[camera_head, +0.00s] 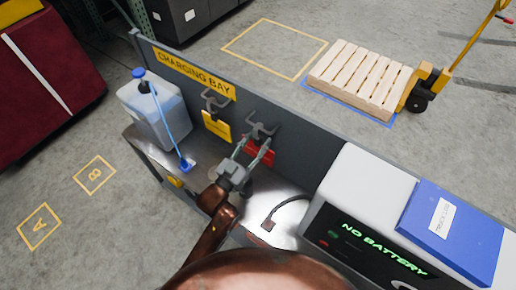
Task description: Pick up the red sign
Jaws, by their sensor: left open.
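The red sign (262,153) hangs on the grey back panel of the charging bay, below a dark hook (262,131). My left gripper (252,150) is open in front of it, its two fingers pointing at the panel and overlapping the sign in the picture. Part of the red sign is hidden behind the fingers. I cannot tell whether they touch it. A yellow sign (216,126) hangs from another hook to the left. My right gripper is not in view.
A translucent jug (155,112) with a blue hose stands left on the metal bench. At right is a charger reading "NO BATTERY" (384,248) with a blue binder (452,232) on it. A dark cable connector (268,225) lies on the bench. A pallet (362,78) stands behind the panel.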

